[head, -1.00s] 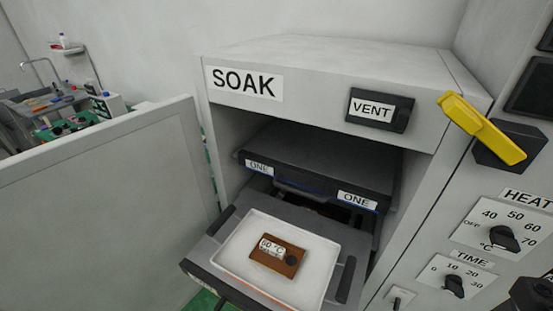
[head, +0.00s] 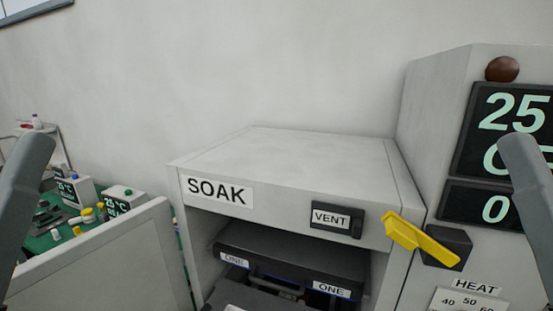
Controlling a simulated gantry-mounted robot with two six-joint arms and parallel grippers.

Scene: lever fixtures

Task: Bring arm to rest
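A grey link of my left arm (head: 22,200) rises at the left edge of the head view. A grey link of my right arm (head: 530,185) rises at the right edge, in front of the display panel. Both links are cut off by the frame. Neither gripper shows, so what they hold is hidden. The SOAK cabinet (head: 285,165) stands in the middle with its front open. A yellow lever (head: 420,238) slants down to the right on its black mount beside the VENT plate (head: 337,219).
Inside the cabinet is a dark drawer (head: 292,265) labelled ONE. The open door (head: 110,262) stands at the left. Displays (head: 505,125) read 25 °C and 0, with a brown knob (head: 502,69) above. A bench with bottles (head: 85,215) is at far left.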

